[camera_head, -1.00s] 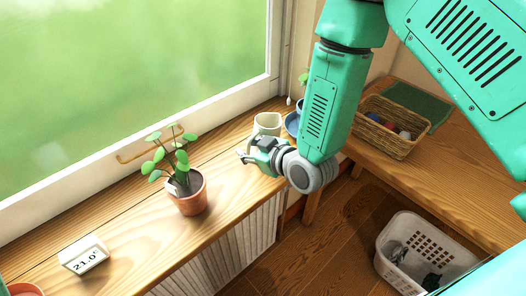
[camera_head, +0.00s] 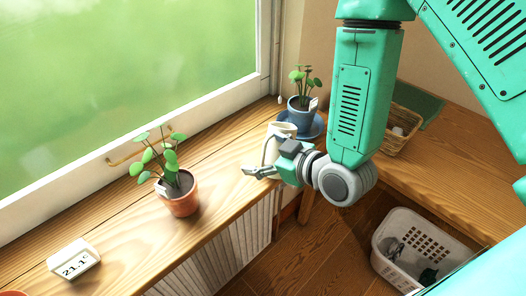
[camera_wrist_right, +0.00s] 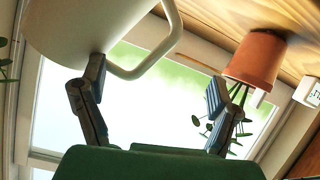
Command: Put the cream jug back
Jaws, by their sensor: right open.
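The cream jug (camera_head: 283,129) stands on the wooden sill in front of the blue-potted plant, partly hidden by my right gripper. In the right wrist view its pale body (camera_wrist_right: 85,22) fills the upper left and its handle (camera_wrist_right: 150,70) reaches between my fingers. My right gripper (camera_head: 258,165) is open beside the jug on its near side. In the wrist view the fingers (camera_wrist_right: 155,75) are spread wide; the left one overlaps the jug's edge, and I cannot tell if it touches. My left gripper is not in view.
A terracotta-potted plant (camera_head: 183,200) stands left on the sill, with a small display (camera_head: 74,260) farther left. A blue-potted plant (camera_head: 301,113) sits on a blue saucer (camera_head: 316,128) behind the jug. A wicker basket (camera_head: 402,128) is on the bench; a white laundry basket (camera_head: 423,245) is below.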

